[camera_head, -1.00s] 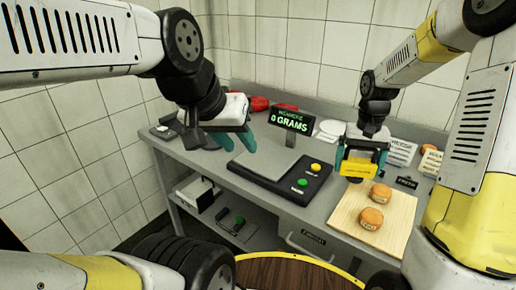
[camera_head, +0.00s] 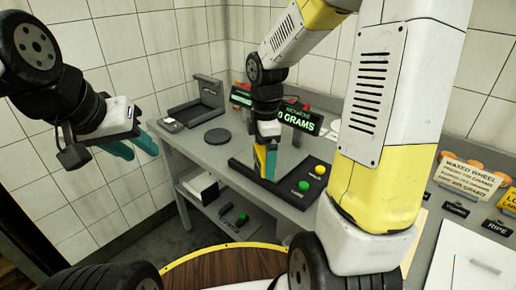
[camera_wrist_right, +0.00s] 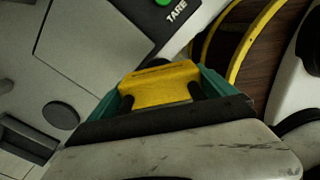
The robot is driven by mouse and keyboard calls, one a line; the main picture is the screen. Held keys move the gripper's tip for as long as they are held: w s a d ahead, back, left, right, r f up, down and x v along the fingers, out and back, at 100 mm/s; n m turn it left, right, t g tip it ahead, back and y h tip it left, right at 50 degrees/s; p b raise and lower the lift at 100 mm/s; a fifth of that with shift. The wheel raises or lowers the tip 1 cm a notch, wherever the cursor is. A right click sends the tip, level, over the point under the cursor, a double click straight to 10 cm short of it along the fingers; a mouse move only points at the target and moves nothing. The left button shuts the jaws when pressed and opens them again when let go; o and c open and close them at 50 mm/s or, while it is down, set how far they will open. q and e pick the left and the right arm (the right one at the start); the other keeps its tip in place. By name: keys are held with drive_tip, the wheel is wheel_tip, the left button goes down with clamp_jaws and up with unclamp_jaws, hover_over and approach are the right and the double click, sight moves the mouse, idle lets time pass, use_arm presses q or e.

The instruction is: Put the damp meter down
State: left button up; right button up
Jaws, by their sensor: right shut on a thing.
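The yellow damp meter (camera_wrist_right: 160,85) is between the teal fingers of my right gripper (camera_wrist_right: 165,90) in the wrist view. In the head view, my right gripper (camera_head: 266,160) hangs fingers down in front of the dark scale (camera_head: 240,168), and a strip of the yellow damp meter (camera_head: 259,160) shows between the fingers. I cannot tell whether it touches anything below. My left gripper (camera_head: 131,148) is open and empty, off the table's left front edge. The grey table (camera_head: 190,145) stands under the scale.
The scale has a lit display (camera_head: 301,121), a yellow button (camera_head: 320,169) and a green button (camera_head: 303,186). A grey disc (camera_head: 217,136) lies left of it, with bare table around. A grey bracket stand (camera_head: 205,97) is at the back left.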

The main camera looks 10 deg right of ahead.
drive_tip(key=s+n, duration=0.1)
drive_tip(key=n, duration=0.1)
drive_tip(key=s+n, duration=0.1)
drive_tip(key=n, duration=0.1)
drive_tip(key=s+n, duration=0.1)
drive_tip(key=shift+a+r+n, duration=0.15)
drive_tip(key=shift+a+n, duration=0.05)
drive_tip(key=shift+n, duration=0.2)
drive_tip(key=shift+s+n, duration=0.1)
drive_tip(key=shift+n, duration=0.3)
drive_tip(key=w+d, duration=0.1)
drive_tip(key=w, duration=0.4)
drive_tip(key=w+d+f, duration=0.1)
drive_tip(key=w, duration=0.4)
drive_tip(key=w+d, duration=0.2)
drive_tip(key=w, duration=0.3)
drive_tip(key=shift+d+f, duration=0.1)
drive_tip(key=shift+f, duration=0.15)
drive_tip(key=shift+w+f, duration=0.1)
drive_tip(key=shift+f, duration=1.65)
drive_tip(key=shift+f, duration=0.1)
drive_tip(key=o, duration=1.3)
drive_tip(key=shift+f, duration=0.1)
drive_tip(key=shift+c, duration=0.2)
drive_tip(key=shift+o, duration=0.2)
